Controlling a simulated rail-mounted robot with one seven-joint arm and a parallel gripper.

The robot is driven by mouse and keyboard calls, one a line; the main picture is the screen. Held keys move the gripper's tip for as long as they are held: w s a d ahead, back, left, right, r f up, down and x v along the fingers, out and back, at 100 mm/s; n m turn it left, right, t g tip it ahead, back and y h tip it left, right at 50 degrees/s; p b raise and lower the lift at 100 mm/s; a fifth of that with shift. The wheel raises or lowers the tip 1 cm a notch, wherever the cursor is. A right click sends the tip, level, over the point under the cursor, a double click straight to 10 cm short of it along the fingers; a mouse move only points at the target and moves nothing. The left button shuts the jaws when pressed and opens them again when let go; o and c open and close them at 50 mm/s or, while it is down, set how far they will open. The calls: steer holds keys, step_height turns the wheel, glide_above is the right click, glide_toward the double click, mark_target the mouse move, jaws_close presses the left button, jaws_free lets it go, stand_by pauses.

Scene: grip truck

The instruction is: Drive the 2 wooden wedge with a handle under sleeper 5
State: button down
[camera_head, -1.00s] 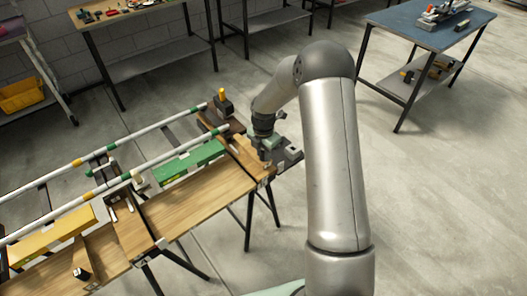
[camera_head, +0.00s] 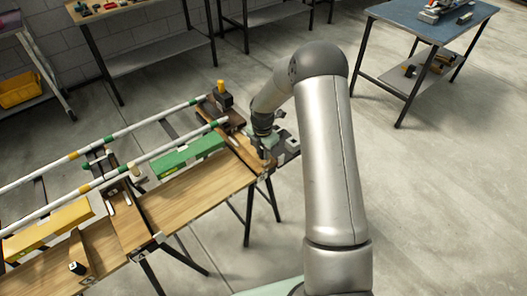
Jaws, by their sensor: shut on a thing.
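My gripper (camera_head: 266,152) is at the right end of the wooden bench, low over its end plank, and small in the picture. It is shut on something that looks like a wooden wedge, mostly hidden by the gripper. A second wooden wedge with a dark-ended handle (camera_head: 78,256) lies at the bench's front left, apart from the gripper. Brown cross-pieces that look like sleepers lie under the striped rails: one at the right end (camera_head: 243,150), one in the middle (camera_head: 128,222). I cannot read any sleeper number or tell whether the held wedge touches the sleeper.
Two striped rails (camera_head: 178,143) run along the bench. A green bar (camera_head: 188,157) and a yellow bar (camera_head: 48,228) lie between sleepers. A dark block with a yellow top (camera_head: 222,97) stands at the far right end. A blue-topped table (camera_head: 425,20) is at back right; floor between is clear.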

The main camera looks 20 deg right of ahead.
mark_target(255, 150)
steer(key=shift+w+a, duration=0.35)
steer(key=shift+w, duration=0.35)
steer(key=shift+w+a, duration=0.3)
steer(key=shift+w, duration=0.45)
steer(key=shift+w+a, duration=0.35)
steer(key=shift+w, duration=0.35)
steer(key=shift+w+a+b, duration=0.6)
steer(key=shift+w+a, duration=0.15)
steer(key=shift+w, duration=0.95)
steer(key=shift+w+a+b, duration=0.65)
steer(key=shift+w+a, duration=0.1)
steer(key=shift+w, duration=0.95)
steer(key=shift+w+a+b, duration=0.6)
steer(key=shift+w+a, duration=0.15)
steer(key=shift+w, duration=0.95)
steer(key=shift+w, duration=0.1)
steer(key=c, duration=1.1)
jaws_free()
steer(key=shift+a, duration=0.1)
